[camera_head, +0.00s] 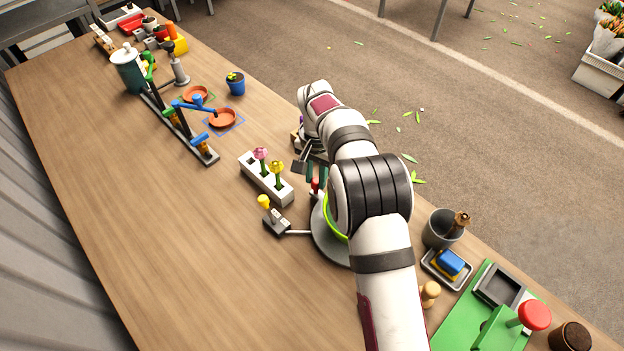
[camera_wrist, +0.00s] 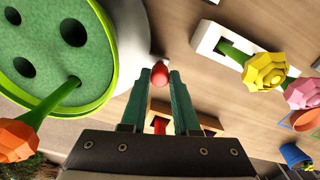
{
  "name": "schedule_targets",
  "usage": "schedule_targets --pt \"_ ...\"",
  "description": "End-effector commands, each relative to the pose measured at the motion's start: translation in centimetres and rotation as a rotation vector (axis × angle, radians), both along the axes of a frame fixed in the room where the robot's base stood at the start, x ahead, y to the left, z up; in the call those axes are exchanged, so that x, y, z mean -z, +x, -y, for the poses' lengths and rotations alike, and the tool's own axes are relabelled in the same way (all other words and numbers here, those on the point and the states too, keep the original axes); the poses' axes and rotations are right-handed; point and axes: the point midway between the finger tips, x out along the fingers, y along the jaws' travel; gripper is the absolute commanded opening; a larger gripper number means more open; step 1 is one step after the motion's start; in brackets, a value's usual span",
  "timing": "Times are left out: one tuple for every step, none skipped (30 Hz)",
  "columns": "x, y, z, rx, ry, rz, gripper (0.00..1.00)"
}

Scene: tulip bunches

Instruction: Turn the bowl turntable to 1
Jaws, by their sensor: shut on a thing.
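My gripper (camera_wrist: 160,82), with green fingers, is shut on the red knob. I cannot read any number on the turntable.
A small block with a yellow-knobbed lever (camera_head: 264,202) joins the turntable by a rod. A white planter (camera_head: 250,179) with pink and yellow flowers stands close by. A grey cup (camera_head: 437,229) and a sponge tray (camera_head: 436,269) are to the right. The table's left front is clear.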

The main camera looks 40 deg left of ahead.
Motion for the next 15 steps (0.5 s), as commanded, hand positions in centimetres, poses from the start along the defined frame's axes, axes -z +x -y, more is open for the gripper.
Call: schedule_targets --pt "-0.08 0.24 -0.05 0.012 0.002 0.002 0.0" --pt "-0.07 0.32 -0.05 0.019 0.002 0.002 0.0" --pt "-0.07 0.44 -0.06 0.029 0.002 0.002 0.0" --pt "-0.08 0.52 -0.07 0.035 0.002 0.001 0.0" --pt "-0.09 0.61 -0.09 0.042 0.003 0.002 0.0" --pt "-0.1 0.7 -0.09 0.049 0.003 0.002 0.0" --pt "-0.11 0.76 -0.09 0.053 0.003 0.002 0.0" --pt "-0.1 0.81 -0.08 0.057 0.003 0.002 0.0" --pt "-0.11 0.86 -0.08 0.062 0.002 0.001 0.0" --pt "-0.11 0.9 -0.08 0.065 0.002 0.001 0.0" --pt "-0.11 0.93 -0.07 0.068 0.002 0.001 0.0" --pt "-0.11 0.97 -0.07 0.071 0.002 0.001 0.0" --pt "-0.11 1.0 -0.07 0.073 0.002 0.001 0.0" --pt "-0.11 1.02 -0.07 0.075 0.002 0.001 0.0" --pt "-0.11 1.05 -0.07 0.076 0.003 0.002 0.0"
